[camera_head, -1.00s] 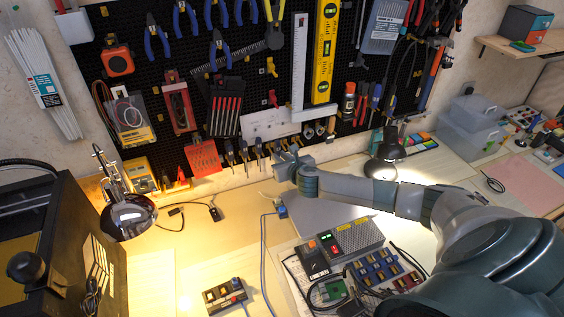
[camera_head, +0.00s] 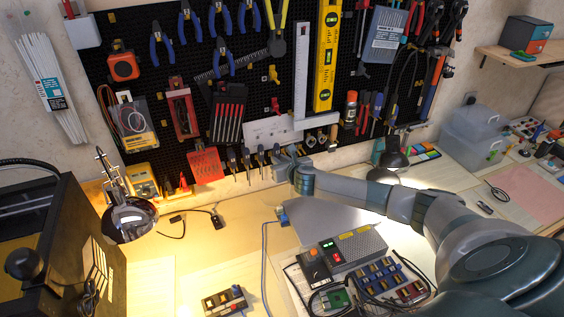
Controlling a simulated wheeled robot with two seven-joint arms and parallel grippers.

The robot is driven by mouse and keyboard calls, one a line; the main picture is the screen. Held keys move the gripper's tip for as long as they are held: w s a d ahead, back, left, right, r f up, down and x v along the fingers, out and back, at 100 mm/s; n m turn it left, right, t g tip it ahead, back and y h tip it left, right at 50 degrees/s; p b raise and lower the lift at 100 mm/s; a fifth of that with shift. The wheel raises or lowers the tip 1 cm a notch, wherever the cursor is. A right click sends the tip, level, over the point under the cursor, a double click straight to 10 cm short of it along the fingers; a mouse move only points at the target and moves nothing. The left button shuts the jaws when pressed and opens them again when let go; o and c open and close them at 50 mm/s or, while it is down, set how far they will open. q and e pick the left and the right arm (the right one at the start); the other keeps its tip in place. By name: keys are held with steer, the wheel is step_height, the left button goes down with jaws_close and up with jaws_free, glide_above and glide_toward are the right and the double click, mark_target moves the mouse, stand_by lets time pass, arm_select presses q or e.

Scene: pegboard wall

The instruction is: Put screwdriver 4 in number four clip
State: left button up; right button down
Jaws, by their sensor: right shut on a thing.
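My right gripper (camera_head: 283,160) is at the lower edge of the pegboard, below the white metal square. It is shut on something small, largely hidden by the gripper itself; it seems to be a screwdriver. Several dark-handled screwdrivers (camera_head: 247,160) hang in a row of clips just left of the gripper. The clip numbers are too small to read. Whether the held tool touches a clip cannot be told. My left gripper does not show.
The pegboard (camera_head: 150,80) carries pliers, a yellow level (camera_head: 326,55) and a metal square (camera_head: 302,70). A black desk lamp (camera_head: 393,152) stands right of my right gripper, another (camera_head: 130,215) at left. Electronics (camera_head: 350,245) lie below my forearm.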

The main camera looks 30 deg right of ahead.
steer(key=shift+w+d+r, duration=0.2)
steer(key=shift+w+r, duration=0.05)
steer(key=shift+r, duration=0.2)
steer(key=shift+w+d+r, duration=0.15)
steer(key=shift+w+r, duration=0.1)
steer(key=shift+r, duration=0.2)
steer(key=c, duration=1.6)
jaws_free()
steer(key=shift+w+a, duration=0.1)
steer(key=shift+s+f, duration=0.1)
steer(key=shift+s, duration=0.15)
steer(key=shift+s+a+f, duration=0.15)
steer(key=shift+s, duration=0.1)
steer(key=shift+a+f+b+v, duration=0.2)
steer(key=shift+b+v, duration=0.6)
steer(key=shift+v, duration=2.05)
steer(key=shift+a+f+b+v, duration=0.2)
steer(key=shift+b+v, duration=0.55)
steer(key=shift+v, duration=2.15)
steer(key=shift+f+b+v, duration=0.25)
steer(key=shift+b+v, duration=0.55)
steer(key=shift+v, duration=2.05)
